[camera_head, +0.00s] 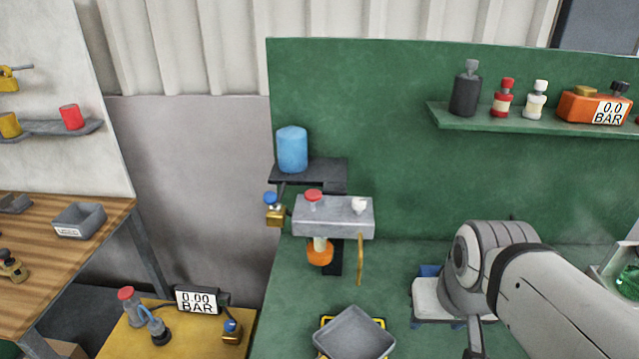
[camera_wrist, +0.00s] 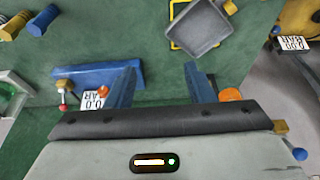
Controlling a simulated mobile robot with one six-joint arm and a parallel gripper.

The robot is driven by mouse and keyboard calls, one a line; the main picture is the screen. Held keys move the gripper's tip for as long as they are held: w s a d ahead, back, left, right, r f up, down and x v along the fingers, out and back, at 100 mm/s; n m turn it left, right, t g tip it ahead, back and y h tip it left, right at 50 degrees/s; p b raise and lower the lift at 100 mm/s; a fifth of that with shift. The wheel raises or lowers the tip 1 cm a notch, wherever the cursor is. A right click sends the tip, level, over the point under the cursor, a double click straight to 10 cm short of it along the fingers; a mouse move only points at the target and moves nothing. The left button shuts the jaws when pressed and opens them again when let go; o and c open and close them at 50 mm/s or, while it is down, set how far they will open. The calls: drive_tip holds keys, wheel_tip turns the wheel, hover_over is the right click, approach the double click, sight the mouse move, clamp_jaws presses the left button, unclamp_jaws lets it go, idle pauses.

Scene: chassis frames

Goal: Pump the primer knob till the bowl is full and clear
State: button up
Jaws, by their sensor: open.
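A grey block (camera_head: 325,222) is mounted at the green wall, with a red knob (camera_head: 313,196) and a smaller white knob (camera_head: 358,206) on top. I cannot tell by sight which is the primer knob. Below the block hangs a small pale bowl with an orange lower part (camera_head: 320,254); its fill level and clarity are too small to tell. In the wrist view my gripper (camera_wrist: 161,88) has its two blue fingers wide apart with nothing between them. In the head view my arm is at the lower right, well away from the block, and the fingertips are not visible.
A blue canister (camera_head: 292,150) stands on a dark bracket above the block. A brass valve (camera_head: 275,215) sits at the block's left, and an amber tube (camera_head: 360,260) hangs from its right. A grey tray (camera_head: 345,335) lies below. Bottles stand on the green shelf (camera_head: 530,123).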

drive_tip(key=shift+c, duration=0.2)
clamp_jaws()
idle(0.3)
idle(1.2)
